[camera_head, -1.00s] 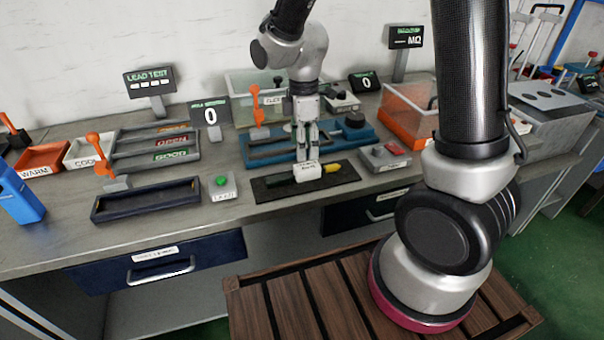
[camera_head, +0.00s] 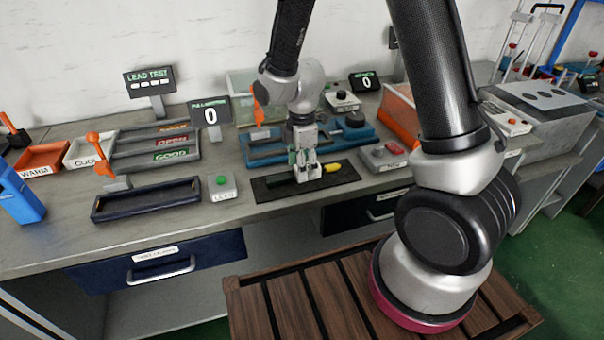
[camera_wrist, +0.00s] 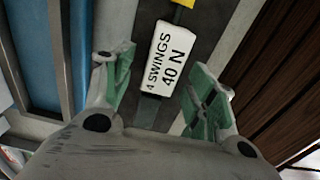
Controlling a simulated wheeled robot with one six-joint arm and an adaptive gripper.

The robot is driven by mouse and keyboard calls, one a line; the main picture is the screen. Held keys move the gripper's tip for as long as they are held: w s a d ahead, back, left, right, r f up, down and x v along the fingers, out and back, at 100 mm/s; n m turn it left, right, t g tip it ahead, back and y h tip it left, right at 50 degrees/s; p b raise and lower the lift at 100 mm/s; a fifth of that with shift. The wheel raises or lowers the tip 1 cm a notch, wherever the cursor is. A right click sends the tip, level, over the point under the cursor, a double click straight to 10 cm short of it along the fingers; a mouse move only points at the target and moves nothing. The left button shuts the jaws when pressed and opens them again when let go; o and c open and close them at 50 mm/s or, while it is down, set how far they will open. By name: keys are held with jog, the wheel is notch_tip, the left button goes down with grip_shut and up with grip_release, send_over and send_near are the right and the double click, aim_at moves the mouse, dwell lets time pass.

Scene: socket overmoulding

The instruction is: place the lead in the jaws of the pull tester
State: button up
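What appears to be the lead lies on a black mat (camera_head: 262,190) at the bench front. It shows as a white tag (camera_wrist: 169,58) reading "4 SWINGS 40 N" with a yellow end (camera_head: 331,168) to the right and a dark green part (camera_head: 280,180) to the left. My gripper (camera_head: 306,174) is low over its middle. In the wrist view my gripper (camera_wrist: 163,92) is open, its green-padded fingers either side of the tag's near end, with gaps. A blue fixture with grey rails (camera_head: 262,154) stands behind the mat; I cannot make out the tester's jaws.
A dark empty tray (camera_head: 148,203) and a green-button box (camera_head: 222,186) are left of the mat. A red-button box (camera_head: 384,156) is to the right. A display reading 0 (camera_head: 210,115) and an orange lever (camera_head: 259,97) stand behind.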

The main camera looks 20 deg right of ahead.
jog(key=c, duration=1.2)
